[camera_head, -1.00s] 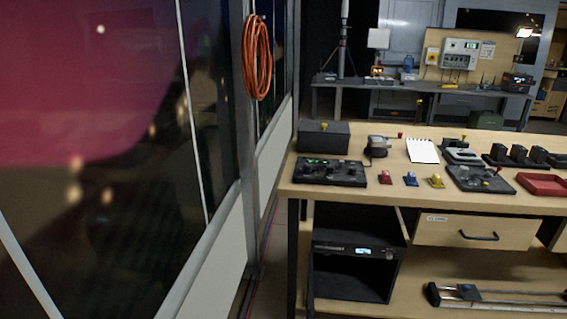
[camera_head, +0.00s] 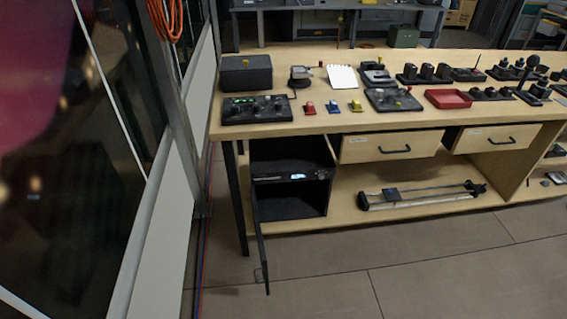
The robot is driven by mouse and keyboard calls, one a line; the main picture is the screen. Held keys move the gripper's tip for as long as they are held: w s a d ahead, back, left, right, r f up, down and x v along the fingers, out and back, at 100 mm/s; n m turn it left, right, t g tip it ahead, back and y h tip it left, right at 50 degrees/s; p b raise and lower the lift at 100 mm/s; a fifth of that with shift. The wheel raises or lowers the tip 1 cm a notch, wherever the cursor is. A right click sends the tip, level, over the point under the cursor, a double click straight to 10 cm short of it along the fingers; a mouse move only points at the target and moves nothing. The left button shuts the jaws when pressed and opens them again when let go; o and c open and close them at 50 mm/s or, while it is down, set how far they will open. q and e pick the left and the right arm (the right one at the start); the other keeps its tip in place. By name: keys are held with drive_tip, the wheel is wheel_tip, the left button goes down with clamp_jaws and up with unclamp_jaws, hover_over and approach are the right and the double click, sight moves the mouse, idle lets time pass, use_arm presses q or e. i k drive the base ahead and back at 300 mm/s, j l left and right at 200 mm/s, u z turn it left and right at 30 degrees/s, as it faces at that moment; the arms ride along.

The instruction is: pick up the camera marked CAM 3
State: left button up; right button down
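I cannot read a CAM 3 marking on anything in view. Several small dark devices stand in a row on the right part of the wooden workbench (camera_head: 300,58), among them a dark block-shaped group (camera_head: 425,73) and more dark gear (camera_head: 520,72) farther right. They are too small to tell which, if any, is a camera. Neither of my grippers is in view.
A black box (camera_head: 246,72), a control panel (camera_head: 257,109), a white notepad (camera_head: 343,77) and a red tray (camera_head: 448,98) are on the bench. Below, a black cabinet (camera_head: 290,208) has its door (camera_head: 260,240) hanging open. The floor (camera_head: 420,265) in front is clear.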

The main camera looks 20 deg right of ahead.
sight(540, 90)
drive_tip(key=z, duration=2)
drive_tip(key=i+l+z, duration=0.2)
drive_tip(key=i, duration=0.25)
drive_tip(key=i+z, duration=0.25)
drive_tip(key=i, duration=0.2)
drive_tip(key=i+l, duration=0.1)
drive_tip(key=i, duration=0.6)
drive_tip(key=i+l, duration=0.1)
drive_tip(key=i, duration=0.55)
drive_tip(key=i+u, duration=0.25)
drive_tip(key=u, duration=0.15)
drive_tip(key=i+l+u, duration=0.2)
drive_tip(key=u, duration=0.25)
drive_tip(key=i+l+u, duration=0.25)
drive_tip(key=u, duration=0.15)
drive_tip(key=i+l+u, duration=0.2)
drive_tip(key=u, duration=0.2)
drive_tip(key=i+l+u, duration=0.15)
drive_tip(key=l+u, duration=0.3)
